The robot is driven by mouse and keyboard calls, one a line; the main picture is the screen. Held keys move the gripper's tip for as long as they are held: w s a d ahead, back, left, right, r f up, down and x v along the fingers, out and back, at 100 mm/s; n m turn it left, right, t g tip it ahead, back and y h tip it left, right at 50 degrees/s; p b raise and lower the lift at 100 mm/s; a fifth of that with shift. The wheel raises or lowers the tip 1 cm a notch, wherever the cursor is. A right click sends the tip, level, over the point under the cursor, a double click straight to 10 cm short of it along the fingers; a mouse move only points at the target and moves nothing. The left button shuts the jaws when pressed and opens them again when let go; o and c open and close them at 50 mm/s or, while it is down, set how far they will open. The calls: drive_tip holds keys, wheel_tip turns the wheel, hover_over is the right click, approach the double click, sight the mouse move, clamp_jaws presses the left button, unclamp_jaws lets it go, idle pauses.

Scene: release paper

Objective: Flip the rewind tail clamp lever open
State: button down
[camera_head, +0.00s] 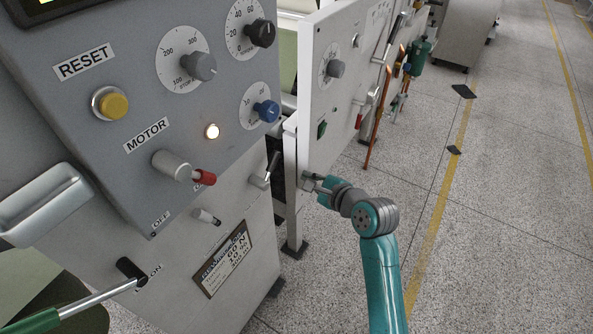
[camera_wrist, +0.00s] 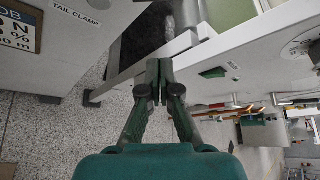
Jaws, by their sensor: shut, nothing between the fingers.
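The likely tail clamp lever (camera_head: 272,167) is a small dark handle on a pale pivot, at the right edge of the grey machine's lower front panel. It points up and slightly right in the head view. My gripper (camera_head: 308,183) is right of the lever, apart from it in the picture, beside a pale upright post. In the wrist view my gripper (camera_wrist: 159,88) is shut and empty, with its fingertips together. A printed "TAIL CLAMP" label (camera_wrist: 76,15) shows at the upper left there. I cannot make out the lever in that view.
The pale upright frame post (camera_head: 291,190) stands close by my gripper. The control panel (camera_head: 150,100) with knobs and a red-tipped motor switch (camera_head: 203,177) overhangs at left. A second panel (camera_head: 335,90) stands behind. Speckled floor (camera_head: 480,220) is open at right.

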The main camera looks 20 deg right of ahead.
drive_tip(key=w+a, duration=0.4)
drive_tip(key=w, duration=0.3)
drive_tip(key=shift+w+a+f, duration=0.2)
drive_tip(key=shift+a+f, duration=0.1)
drive_tip(key=shift+a, duration=0.05)
drive_tip(key=shift+a, duration=0.1)
idle(0.4)
